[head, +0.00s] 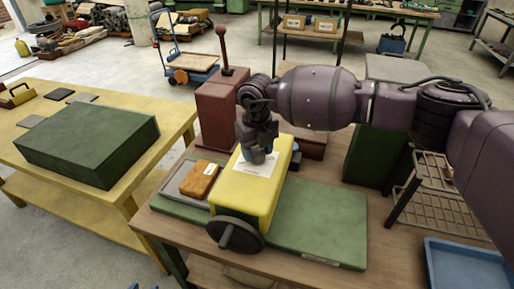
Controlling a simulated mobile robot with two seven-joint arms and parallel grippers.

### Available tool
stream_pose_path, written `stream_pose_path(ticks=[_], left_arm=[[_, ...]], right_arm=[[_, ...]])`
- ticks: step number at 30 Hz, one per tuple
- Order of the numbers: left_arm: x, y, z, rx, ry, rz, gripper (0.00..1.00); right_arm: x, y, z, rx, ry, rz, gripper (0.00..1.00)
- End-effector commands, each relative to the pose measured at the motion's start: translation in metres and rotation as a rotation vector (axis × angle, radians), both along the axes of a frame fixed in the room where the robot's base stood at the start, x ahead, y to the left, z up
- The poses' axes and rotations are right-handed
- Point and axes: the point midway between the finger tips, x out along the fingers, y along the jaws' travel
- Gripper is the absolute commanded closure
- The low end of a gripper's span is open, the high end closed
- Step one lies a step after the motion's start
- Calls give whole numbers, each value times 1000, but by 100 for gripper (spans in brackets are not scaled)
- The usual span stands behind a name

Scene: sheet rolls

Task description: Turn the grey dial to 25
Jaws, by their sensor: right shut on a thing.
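A yellow machine box (245,197) stands on a green base plate (318,225) on the brown workbench. A white sheet (243,166) lies on its top; any numbers on it are too small to read. My right gripper (258,157) comes in from the right and points down onto the sheet. It is shut on the grey dial, which is mostly hidden by the fingers, so its reading cannot be told. A dark grey handwheel (236,236) sits on the box's front face, apart from the gripper. My left gripper is not in view.
A dark red block with a ball-topped lever (222,52) stands behind the box. An orange-brown block (199,180) lies in a grey tray left of it. A blue tray (466,266) is at the lower right. A yellow table (110,197) carries a green block (90,145).

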Motion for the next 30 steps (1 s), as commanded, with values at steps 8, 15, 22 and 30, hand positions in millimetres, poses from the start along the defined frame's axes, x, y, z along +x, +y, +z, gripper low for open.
stream_pose_path(ticks=[8, 15, 22, 30], left_arm=[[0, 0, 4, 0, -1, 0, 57], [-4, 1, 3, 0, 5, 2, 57], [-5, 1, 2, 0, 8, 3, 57], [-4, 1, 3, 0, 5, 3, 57]], right_arm=[[1, 0, 3, 1, -4, -158, 74], [1, 0, 3, 2, -5, -222, 74], [2, 0, 3, 2, -5, -236, 74], [2, 0, 3, 2, -5, -236, 48]])
